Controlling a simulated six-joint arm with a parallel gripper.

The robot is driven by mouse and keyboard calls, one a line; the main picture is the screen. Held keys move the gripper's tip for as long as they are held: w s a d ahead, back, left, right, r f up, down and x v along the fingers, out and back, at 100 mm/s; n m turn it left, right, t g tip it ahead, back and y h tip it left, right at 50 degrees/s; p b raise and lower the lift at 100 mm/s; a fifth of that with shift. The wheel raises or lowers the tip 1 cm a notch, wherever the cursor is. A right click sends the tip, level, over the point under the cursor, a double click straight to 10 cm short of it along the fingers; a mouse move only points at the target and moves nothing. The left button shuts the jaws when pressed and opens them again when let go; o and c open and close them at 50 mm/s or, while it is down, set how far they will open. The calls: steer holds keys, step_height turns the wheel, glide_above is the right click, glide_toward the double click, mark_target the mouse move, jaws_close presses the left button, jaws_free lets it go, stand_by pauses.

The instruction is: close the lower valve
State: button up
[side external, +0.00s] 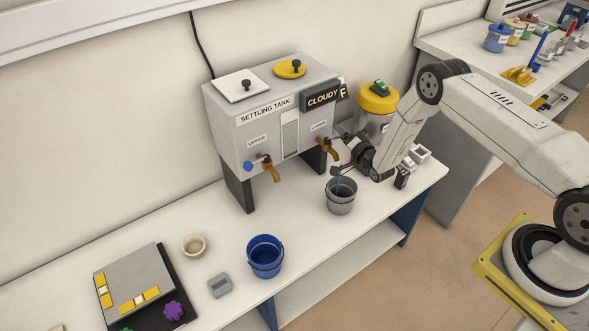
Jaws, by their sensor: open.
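The grey settling tank (262,125) stands on dark legs on the white bench, with a "CLOUDY" sign on its front. The lower valve (326,148), with a brown spout, is at the right of the tank's front, under the "LOWER" label. Its handle is not clear to see beside my gripper. The upper valve (268,167) is at the left, with a blue knob and a brown spout. My gripper (343,153) is open, just right of the lower spout; I cannot tell whether it touches the valve. A grey bucket (341,200) stands below, with a thin bluish streak above it.
A blue bucket (265,261), a beige cup (194,246) and a grey block (220,286) are on the bench at front left. A grey panel with yellow parts (133,283) lies farther left. A yellow-lidded container (377,100) stands behind my gripper.

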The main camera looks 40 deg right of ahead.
steer(key=shift+w, duration=0.5)
jaws_close()
steer(key=shift+w+n+y, duration=0.2)
steer(key=shift+n+y, duration=0.2)
steer(key=shift+y, duration=0.2)
steer(key=shift+w+n+y, duration=0.2)
steer(key=shift+n+y, duration=0.2)
steer(key=shift+y, duration=0.25)
steer(key=shift+w+n+y, duration=0.15)
steer(key=shift+n+y, duration=0.25)
steer(key=shift+y, duration=0.25)
steer(key=shift+a, duration=0.1)
jaws_free()
